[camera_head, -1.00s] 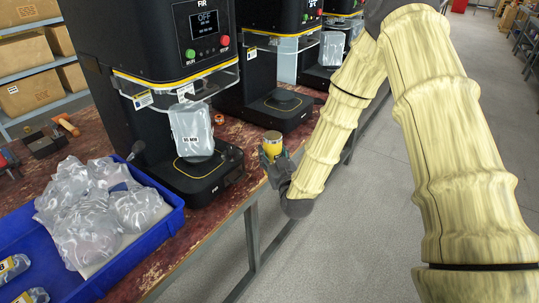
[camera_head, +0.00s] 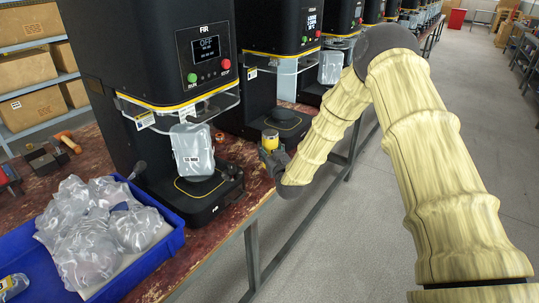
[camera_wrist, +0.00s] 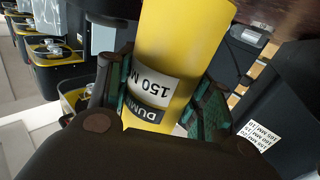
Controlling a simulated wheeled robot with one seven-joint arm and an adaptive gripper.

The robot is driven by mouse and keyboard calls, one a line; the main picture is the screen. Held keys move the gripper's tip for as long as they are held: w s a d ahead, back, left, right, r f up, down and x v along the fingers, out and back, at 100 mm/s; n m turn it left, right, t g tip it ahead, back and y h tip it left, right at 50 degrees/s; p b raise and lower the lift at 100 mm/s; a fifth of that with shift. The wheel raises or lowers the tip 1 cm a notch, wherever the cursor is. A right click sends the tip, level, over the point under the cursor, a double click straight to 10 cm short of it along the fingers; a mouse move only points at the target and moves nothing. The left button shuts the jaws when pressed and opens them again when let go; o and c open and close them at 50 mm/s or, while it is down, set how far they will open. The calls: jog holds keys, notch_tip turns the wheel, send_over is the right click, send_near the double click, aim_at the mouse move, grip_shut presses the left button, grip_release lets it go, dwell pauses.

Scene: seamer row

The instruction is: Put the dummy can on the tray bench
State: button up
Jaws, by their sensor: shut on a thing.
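The dummy can (camera_head: 270,139) is yellow with a grey top and stands roughly upright in my gripper (camera_head: 274,156), at the front edge of the machine bench. In the wrist view the can (camera_wrist: 178,45) fills the middle, with a white and black label reading "DUMM" and "150 M". My gripper (camera_wrist: 162,95) is shut on it, with green pads on both sides. A worn red bench top (camera_head: 150,270) carries a blue tray (camera_head: 172,243) at lower left; I cannot tell whether this is the tray bench.
A black seamer (camera_head: 150,50) with a bagged item (camera_head: 192,150) on its plate stands left of the can. More seamers stand in a row behind. Grey floor (camera_head: 330,250) is open on the right.

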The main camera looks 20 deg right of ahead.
aim_at(269, 154)
jog(key=shift+w+d, duration=0.15)
jog(key=shift+w, duration=0.5)
jog(key=shift+f+p, duration=0.3)
jog(key=shift+f, duration=1.45)
jog(key=shift+f, duration=0.15)
jog(key=o, duration=1.1)
jog(key=shift+o, duration=0.2)
jog(key=shift+r, duration=0.2)
jog(key=s+b, duration=0.1)
jog(key=s, duration=1.1)
